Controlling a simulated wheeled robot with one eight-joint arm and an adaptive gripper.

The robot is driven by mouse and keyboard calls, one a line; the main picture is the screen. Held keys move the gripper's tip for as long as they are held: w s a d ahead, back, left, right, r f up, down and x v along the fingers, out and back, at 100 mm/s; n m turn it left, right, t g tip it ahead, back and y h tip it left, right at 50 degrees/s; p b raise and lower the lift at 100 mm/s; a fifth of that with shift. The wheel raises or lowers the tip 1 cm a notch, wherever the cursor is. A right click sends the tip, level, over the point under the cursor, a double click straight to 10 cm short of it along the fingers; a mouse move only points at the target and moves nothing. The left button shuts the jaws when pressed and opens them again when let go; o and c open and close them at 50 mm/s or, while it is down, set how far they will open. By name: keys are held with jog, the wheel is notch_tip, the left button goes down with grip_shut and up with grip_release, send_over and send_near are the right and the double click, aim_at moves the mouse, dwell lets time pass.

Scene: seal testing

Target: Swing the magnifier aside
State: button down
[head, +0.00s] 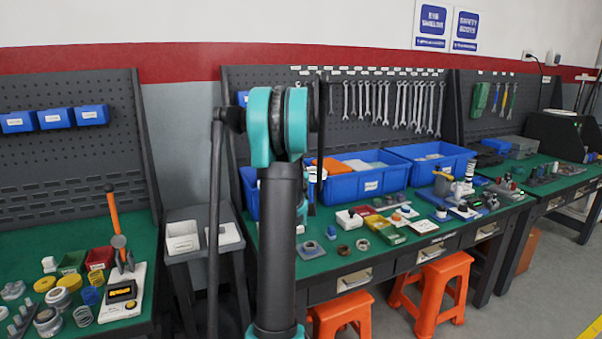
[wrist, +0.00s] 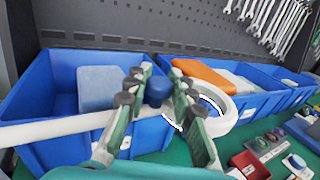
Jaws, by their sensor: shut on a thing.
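The magnifier (wrist: 226,117) is in the wrist view, a round white-rimmed lens just right of my gripper. A white bar (wrist: 55,128) runs in from the left edge and passes behind my fingers towards it. My gripper (wrist: 159,80) has its green fingers on either side of a dark blue knob (wrist: 158,91), which appears to belong to the magnifier. It is shut on this. The fingers hide part of the bar and the lens rim. In the head view my own arm blocks this area, and I cannot make out the magnifier there.
A blue bin (wrist: 30,95) with a grey-blue block (wrist: 98,88) lies beyond the bar. Another blue bin with an orange item (wrist: 200,74) is behind the lens. Small parts crowd the green bench (head: 318,262). Wrenches (head: 400,105) hang on the pegboard behind.

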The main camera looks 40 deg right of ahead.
jog(key=shift+w+d+n+t+y, duration=0.1)
jog(key=shift+w+n+t+y, duration=0.35)
jog(key=shift+w+y, duration=0.2)
jog(key=shift+w, duration=0.1)
jog(key=c, duration=1.3)
grip_release()
jog(key=v, duration=1.2)
